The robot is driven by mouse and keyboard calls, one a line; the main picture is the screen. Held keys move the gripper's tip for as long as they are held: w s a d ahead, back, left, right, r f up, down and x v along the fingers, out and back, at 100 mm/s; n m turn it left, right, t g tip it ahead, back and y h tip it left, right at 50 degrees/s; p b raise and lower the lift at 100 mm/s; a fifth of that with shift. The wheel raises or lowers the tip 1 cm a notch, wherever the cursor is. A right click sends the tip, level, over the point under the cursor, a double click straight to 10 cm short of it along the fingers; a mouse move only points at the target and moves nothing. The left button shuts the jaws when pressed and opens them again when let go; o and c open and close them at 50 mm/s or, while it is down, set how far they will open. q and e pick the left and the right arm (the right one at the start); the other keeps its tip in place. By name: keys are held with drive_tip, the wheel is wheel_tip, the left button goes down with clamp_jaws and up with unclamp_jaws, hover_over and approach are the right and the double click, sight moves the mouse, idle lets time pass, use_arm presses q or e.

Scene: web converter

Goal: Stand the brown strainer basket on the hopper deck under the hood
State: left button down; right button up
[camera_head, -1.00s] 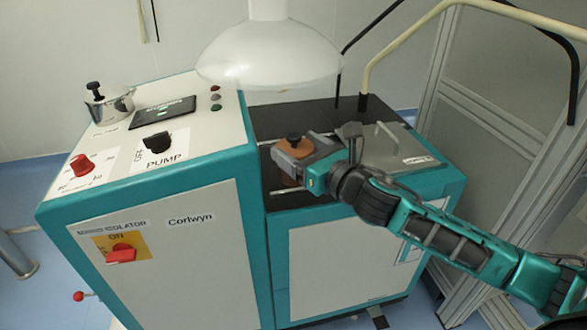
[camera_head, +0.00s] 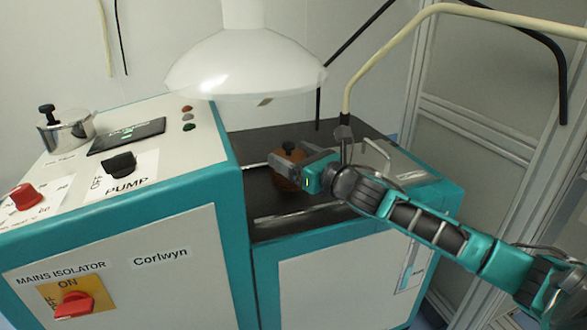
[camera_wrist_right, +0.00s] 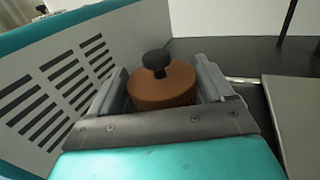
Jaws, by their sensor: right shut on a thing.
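The brown strainer basket (camera_head: 289,178), a round copper-brown body with a black knob on top, is at the black hopper deck (camera_head: 345,132) in the head view. My right gripper (camera_head: 296,172) is shut on it, one finger on each side. In the right wrist view the basket (camera_wrist_right: 162,88) sits upright between the two fingers. Its underside is hidden, so I cannot tell whether it touches the deck or hangs just above it. The white hood (camera_head: 245,65) hangs above and to the left of the basket. My left gripper is not in view.
The control cabinet (camera_head: 190,240) rises left of the deck, its slotted side wall (camera_wrist_right: 60,90) close to the gripper. A grey lid with a handle (camera_head: 400,172) lies on the deck's right. A metal strip (camera_head: 305,214) runs near the front edge. A cream rail (camera_head: 400,40) stands behind.

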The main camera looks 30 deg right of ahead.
drive_tip(key=shift+f, duration=0.9)
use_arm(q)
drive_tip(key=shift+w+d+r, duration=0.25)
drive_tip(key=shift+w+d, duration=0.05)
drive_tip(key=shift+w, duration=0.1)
use_arm(e)
drive_tip(key=shift+f, duration=0.1)
drive_tip(key=o, duration=1.1)
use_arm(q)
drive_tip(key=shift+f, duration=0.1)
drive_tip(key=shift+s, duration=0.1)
use_arm(e)
drive_tip(key=shift+s, duration=0.1)
drive_tip(key=s, duration=0.4)
drive_tip(key=s+d+p, duration=0.1)
drive_tip(key=s, duration=0.6)
drive_tip(key=shift+s+d, duration=0.35)
drive_tip(key=shift+d, duration=0.05)
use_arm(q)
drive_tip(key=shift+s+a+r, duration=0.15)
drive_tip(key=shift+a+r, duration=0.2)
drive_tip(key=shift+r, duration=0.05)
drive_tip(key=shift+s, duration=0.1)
